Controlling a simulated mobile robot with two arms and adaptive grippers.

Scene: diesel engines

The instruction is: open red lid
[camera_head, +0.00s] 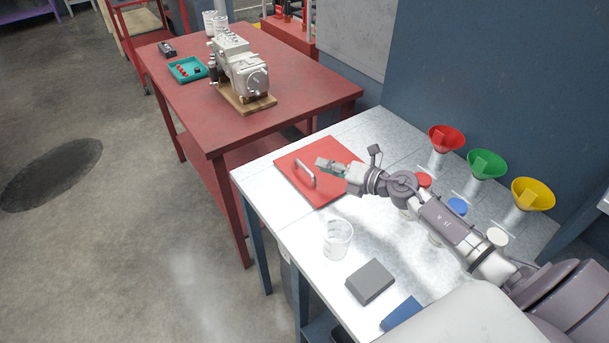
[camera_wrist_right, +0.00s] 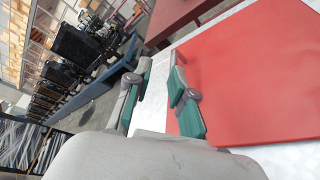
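The red lid (camera_head: 322,192) is a flat red square with a pale metal bar handle (camera_head: 305,173) near its left side. It lies flat on the light metal table. It also fills the right of the right wrist view (camera_wrist_right: 262,75). My right gripper (camera_head: 324,164) reaches in from the right, over the lid, with its fingertips just right of the handle. Its two green-padded fingers are apart in the right wrist view (camera_wrist_right: 158,82), with nothing seen held between them. I cannot tell whether a finger touches the handle. My left gripper is not in view.
A clear beaker (camera_head: 338,240), a grey block (camera_head: 370,281) and a blue object (camera_head: 402,314) stand on the metal table (camera_head: 300,232). Red, green and yellow funnels (camera_head: 487,163) line the back. A red table (camera_head: 200,118) with an engine part (camera_head: 240,70) adjoins at the left.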

